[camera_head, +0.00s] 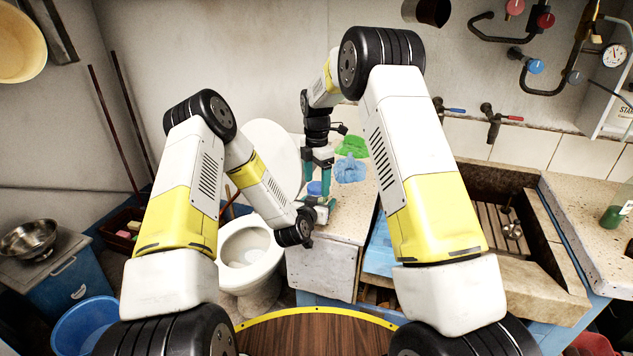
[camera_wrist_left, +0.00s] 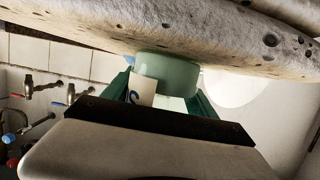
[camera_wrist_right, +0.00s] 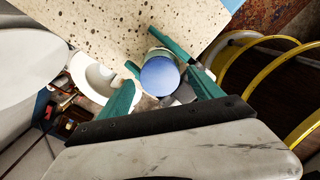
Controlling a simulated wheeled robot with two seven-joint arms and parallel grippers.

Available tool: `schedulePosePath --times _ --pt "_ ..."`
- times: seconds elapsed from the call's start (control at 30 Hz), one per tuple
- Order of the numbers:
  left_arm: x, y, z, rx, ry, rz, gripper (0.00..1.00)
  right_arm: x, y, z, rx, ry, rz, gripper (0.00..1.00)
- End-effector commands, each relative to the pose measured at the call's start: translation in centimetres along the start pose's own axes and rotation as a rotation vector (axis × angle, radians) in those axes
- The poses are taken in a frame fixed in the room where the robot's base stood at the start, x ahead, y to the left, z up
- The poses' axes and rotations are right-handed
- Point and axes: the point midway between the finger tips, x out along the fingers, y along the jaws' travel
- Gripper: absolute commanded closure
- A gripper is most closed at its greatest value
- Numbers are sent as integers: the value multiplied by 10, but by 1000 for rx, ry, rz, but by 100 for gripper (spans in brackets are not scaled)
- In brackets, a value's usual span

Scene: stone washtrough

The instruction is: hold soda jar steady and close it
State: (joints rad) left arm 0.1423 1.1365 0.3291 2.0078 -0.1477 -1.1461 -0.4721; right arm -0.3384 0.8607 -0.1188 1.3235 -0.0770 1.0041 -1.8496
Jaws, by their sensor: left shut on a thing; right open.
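The soda jar (camera_wrist_left: 168,72), pale green with a white and blue label, stands at the counter's front edge. My left gripper (camera_head: 321,206) is shut on its body from the side; it fills the space between the teal fingers in the left wrist view. The round blue lid (camera_wrist_right: 160,76) is at the jar's top and also shows in the head view (camera_head: 314,188). My right gripper (camera_head: 318,182) points down over it, open, with its fingers on either side of the lid. Whether the lid is fully seated, or touched by the fingers, I cannot tell.
The stone washtrough (camera_head: 490,205) is at right, below wall taps (camera_head: 490,115).

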Motion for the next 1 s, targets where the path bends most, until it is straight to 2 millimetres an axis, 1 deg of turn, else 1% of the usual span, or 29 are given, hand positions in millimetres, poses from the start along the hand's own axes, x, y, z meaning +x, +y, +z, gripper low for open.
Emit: schedulePosePath --times 0.2,0.3,0.4,0.57,0.6,0.63,0.73,0.9,1.0 --pt "0 0 0 0 0 0 100 -28 1 0 -1 -1 3 25" --pt "0 0 0 0 0 0 100 -39 0 0 -1 0 2 25" --pt "0 0 0 0 0 0 100 -42 0 0 -1 0 1 25" --pt "0 0 0 0 0 0 100 -41 0 0 0 0 0 25" --pt "0 0 0 0 0 0 100 -41 0 0 -1 0 0 28" --pt "0 0 0 0 0 0 100 -42 0 0 -5 0 0 28" --pt "0 0 0 0 0 0 100 -48 0 0 -54 4 -1 28" --pt "0 0 0 0 0 0 100 -66 0 0 -202 6 1 28" --pt "0 0 0 0 0 0 100 -73 0 0 -261 3 0 28"
